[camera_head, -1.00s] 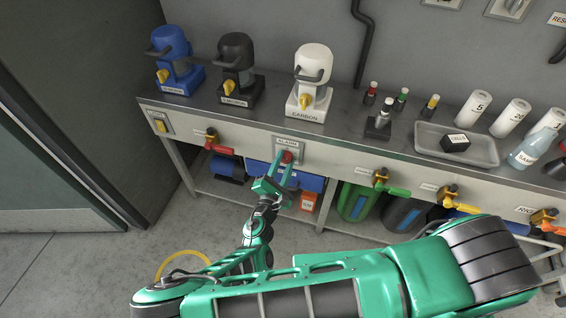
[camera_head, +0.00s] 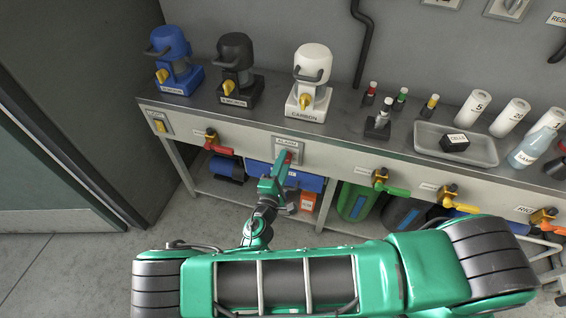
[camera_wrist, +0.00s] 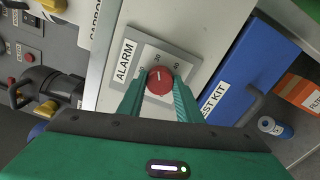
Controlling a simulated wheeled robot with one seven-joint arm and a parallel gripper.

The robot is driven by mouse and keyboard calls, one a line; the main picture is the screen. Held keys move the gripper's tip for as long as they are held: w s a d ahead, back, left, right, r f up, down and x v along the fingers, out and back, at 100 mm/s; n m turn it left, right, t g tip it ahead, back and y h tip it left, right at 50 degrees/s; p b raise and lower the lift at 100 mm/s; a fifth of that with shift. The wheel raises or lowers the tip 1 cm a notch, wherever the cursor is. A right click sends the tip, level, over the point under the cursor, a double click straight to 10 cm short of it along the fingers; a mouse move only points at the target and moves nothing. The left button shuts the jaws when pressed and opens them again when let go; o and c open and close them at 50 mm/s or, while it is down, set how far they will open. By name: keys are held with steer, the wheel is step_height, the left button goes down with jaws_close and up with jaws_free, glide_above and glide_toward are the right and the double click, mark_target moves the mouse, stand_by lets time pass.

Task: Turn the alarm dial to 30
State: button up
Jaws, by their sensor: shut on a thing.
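The alarm dial (camera_wrist: 160,80) is a round red knob on a grey plate (camera_wrist: 190,57) marked ALARM, on the front of the bench. A short white mark on the knob points toward the top of the wrist view. My gripper (camera_wrist: 160,90) is shut on the knob, one green finger on each side. In the head view my gripper (camera_head: 284,160) reaches up to the alarm plate (camera_head: 287,147) and hides most of the dial.
A blue test kit box (camera_wrist: 232,84) is below the dial. A red-handled valve (camera_head: 217,148) is left of it and a green-handled valve (camera_head: 390,187) right. Pump heads, including a white one (camera_head: 313,72), stand on the bench above. A tray (camera_head: 475,156) lies farther right.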

steer(key=shift+d, duration=0.15)
steer(key=o, duration=1)
steer(key=shift+o, duration=0.2)
steer(key=shift+s, duration=0.1)
steer(key=v, duration=1)
steer(key=shift+s, duration=0.25)
